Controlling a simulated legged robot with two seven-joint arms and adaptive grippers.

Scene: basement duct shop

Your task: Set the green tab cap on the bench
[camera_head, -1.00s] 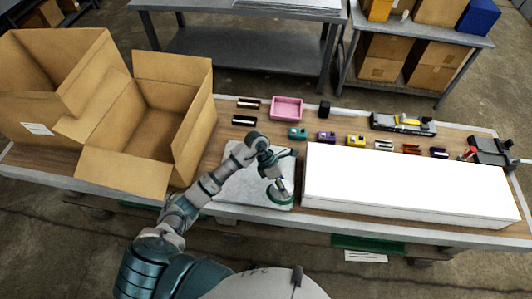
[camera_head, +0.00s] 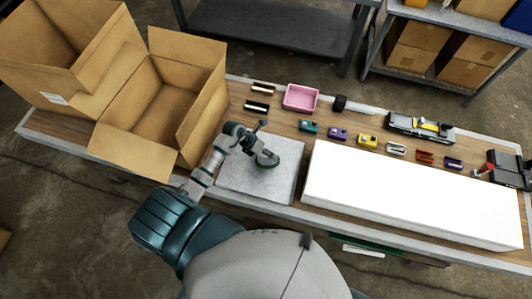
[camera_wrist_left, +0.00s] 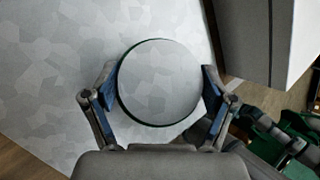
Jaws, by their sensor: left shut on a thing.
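In the left wrist view a round cap (camera_wrist_left: 160,82) with a grey metal-looking face and a dark green rim lies between the fingers of my left gripper (camera_wrist_left: 162,92). The fingers are shut on its two sides. In the head view my left gripper (camera_head: 267,160) is over the grey metal sheet (camera_head: 250,188) on the bench, near the sheet's middle. The cap is mostly hidden there by the gripper. I cannot tell whether it touches the sheet. My right gripper is in neither view.
A long white box (camera_head: 410,195) stands right of the sheet. Open cardboard boxes (camera_head: 165,100) stand left. Behind are a pink tray (camera_head: 300,98), several small coloured parts such as a yellow one (camera_head: 367,141), and a black-yellow tool (camera_head: 420,127). The sheet's front part is clear.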

